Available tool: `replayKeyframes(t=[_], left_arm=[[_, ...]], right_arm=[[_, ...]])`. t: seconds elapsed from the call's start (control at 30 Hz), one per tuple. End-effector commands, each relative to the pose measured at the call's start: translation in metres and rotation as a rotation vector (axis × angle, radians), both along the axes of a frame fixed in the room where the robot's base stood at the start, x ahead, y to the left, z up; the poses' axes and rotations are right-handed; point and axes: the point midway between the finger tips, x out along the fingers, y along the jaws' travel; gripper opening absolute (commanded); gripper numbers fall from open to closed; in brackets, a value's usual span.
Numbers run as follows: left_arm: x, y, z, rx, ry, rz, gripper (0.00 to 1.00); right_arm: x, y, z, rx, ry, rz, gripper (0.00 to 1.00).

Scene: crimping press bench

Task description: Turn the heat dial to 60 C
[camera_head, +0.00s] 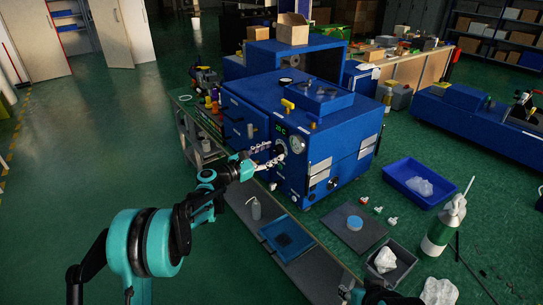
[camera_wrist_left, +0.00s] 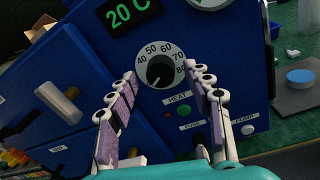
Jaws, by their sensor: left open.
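The heat dial (camera_wrist_left: 160,72) is a black knob inside a pale ring marked 40 to 80, on the blue press (camera_head: 330,125). A pale mark on the knob seems to point to the lower left. The green display (camera_wrist_left: 130,10) above it reads 20 C. The dial also shows in the head view (camera_head: 281,147). My left gripper (camera_wrist_left: 161,78) is open, its fingers on either side of the dial in the wrist picture. It looks empty; contact with the knob cannot be made out. In the head view my left gripper (camera_head: 264,162) reaches the press front.
A pale handle (camera_wrist_left: 57,104) juts out at the left.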

Motion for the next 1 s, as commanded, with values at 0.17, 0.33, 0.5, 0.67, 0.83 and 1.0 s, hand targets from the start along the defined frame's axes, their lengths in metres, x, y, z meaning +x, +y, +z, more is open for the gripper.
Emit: replayKeyframes(t=[0.17, 0.33, 0.5, 0.67, 0.83, 1.0], left_arm=[[0.0029, -0.0037, 0.0003, 0.001, -0.001, 0.0, 0.51], [0.0027, -0.0035, 0.0005, 0.001, -0.001, 0.0, 0.46], [0.0027, -0.0034, 0.0005, 0.001, -0.001, 0.0, 0.01], [0.0027, -0.0034, 0.0005, 0.001, -0.001, 0.0, 0.01], [0.0026, -0.0034, 0.0005, 0.016, -0.018, 0.0, 0.01], [0.0024, -0.0036, 0.0005, 0.061, -0.073, 0.0, 0.01]], right_arm=[[0.0, 0.0, -0.0012, 0.0, 0.0, 0.0, 0.4], [0.0001, 0.0, -0.0009, 0.0, 0.0, 0.0, 0.4], [0.0001, 0.0, -0.0009, 0.0, 0.0, 0.0, 0.4], [0.0001, 0.0, -0.0009, 0.0, 0.0, 0.0, 0.4], [0.0, 0.0, -0.0005, 0.0, 0.0, 0.0, 0.4], [0.0, 0.0, 0.0009, 0.0, 0.0, 0.0, 0.4]])
